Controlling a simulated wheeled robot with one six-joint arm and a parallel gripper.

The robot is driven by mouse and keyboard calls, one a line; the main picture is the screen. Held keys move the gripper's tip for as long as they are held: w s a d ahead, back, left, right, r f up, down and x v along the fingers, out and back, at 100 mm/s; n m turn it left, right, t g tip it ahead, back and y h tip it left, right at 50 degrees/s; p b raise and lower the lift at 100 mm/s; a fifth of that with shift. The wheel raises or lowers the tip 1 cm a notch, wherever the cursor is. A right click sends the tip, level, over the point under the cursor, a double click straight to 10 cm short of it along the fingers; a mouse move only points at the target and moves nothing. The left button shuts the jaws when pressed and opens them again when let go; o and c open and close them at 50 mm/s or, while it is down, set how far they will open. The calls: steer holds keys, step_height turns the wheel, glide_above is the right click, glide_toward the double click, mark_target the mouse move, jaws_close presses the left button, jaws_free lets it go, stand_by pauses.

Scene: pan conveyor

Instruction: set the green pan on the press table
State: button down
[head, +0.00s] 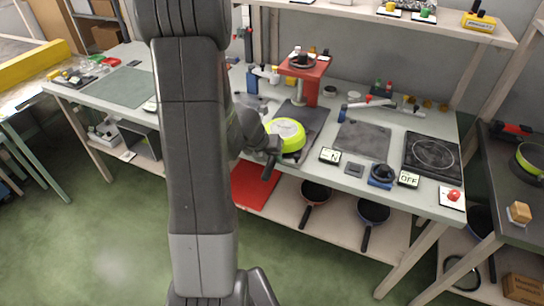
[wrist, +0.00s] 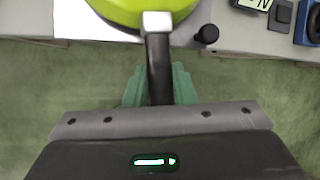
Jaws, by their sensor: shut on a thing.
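The green pan (head: 285,134) is lime green with a pale round face, in the middle of the head view, at the front edge of the long workbench. In the wrist view its green side (wrist: 125,12) shows at the top, cut off by the frame. My gripper (wrist: 158,86) is shut on its dark handle, with a green finger on each side. I cannot tell whether the pan touches the bench. A red press (head: 311,86) stands behind the pan on the pale bench top (head: 335,110). My arm hides part of the bench.
A dark plate (head: 364,140), a hotplate (head: 432,154) and a blue-based knob (head: 382,175) are right of the pan. Pans (head: 315,192) and a red mat (head: 254,184) lie on the shelf below. Another green-rimmed pan (head: 531,158) is at far right. The green floor in front is clear.

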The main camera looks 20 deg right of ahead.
steer(key=shift+f, duration=0.6)
steer(key=shift+f+b, duration=0.2)
steer(key=shift+b, duration=0.25)
steer(key=c, duration=1.1)
jaws_free()
steer(key=shift+r, duration=0.1)
steer(key=p+v, duration=0.4)
steer(key=v, duration=0.9)
steer(key=shift+s+a+r+p, duration=0.15)
steer(key=shift+r+p, duration=0.1)
steer(key=shift+p, duration=0.15)
